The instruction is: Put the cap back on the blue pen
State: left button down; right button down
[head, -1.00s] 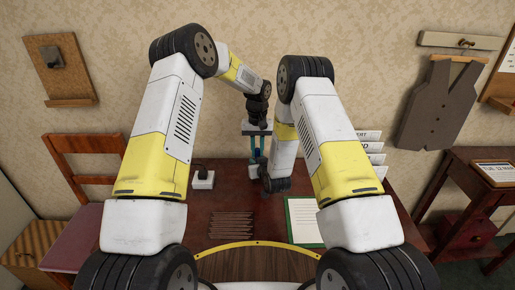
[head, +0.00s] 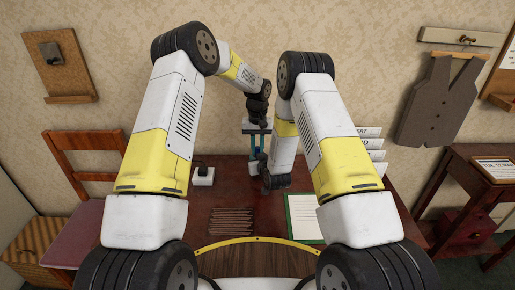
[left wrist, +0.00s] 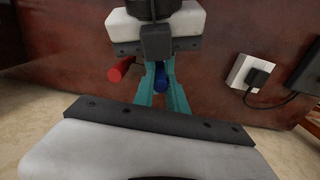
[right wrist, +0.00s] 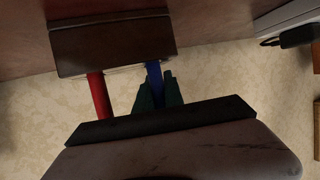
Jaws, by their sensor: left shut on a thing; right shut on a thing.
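In the head view my left gripper (head: 257,146) points down over the back of the desk, just above my right gripper, which is mostly hidden by my right arm. In the left wrist view the left gripper's teal fingers (left wrist: 165,95) are shut on a small blue piece, the cap (left wrist: 161,84). In the right wrist view the right gripper's fingers (right wrist: 158,95) are shut on the blue pen (right wrist: 154,75), whose one end meets a dark brown block (right wrist: 110,45). Cap and pen look lined up; whether they touch is hidden.
A red pen (right wrist: 98,95) stands in the same block, close beside the blue pen; it also shows in the left wrist view (left wrist: 119,69). A white socket box (head: 203,176) with a black plug is to the left. A green-edged paper (head: 304,218) lies at the front right.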

pick_arm(q)
jog(key=shift+f, duration=0.2)
jog(key=c, duration=1.3)
grip_release()
jog(key=shift+o, duration=0.2)
jog(key=shift+r, duration=0.1)
notch_tip(320, 180, up, 12)
pick_arm(e)
jog(key=c, duration=1.4)
grip_release()
jog(key=shift+o, duration=0.2)
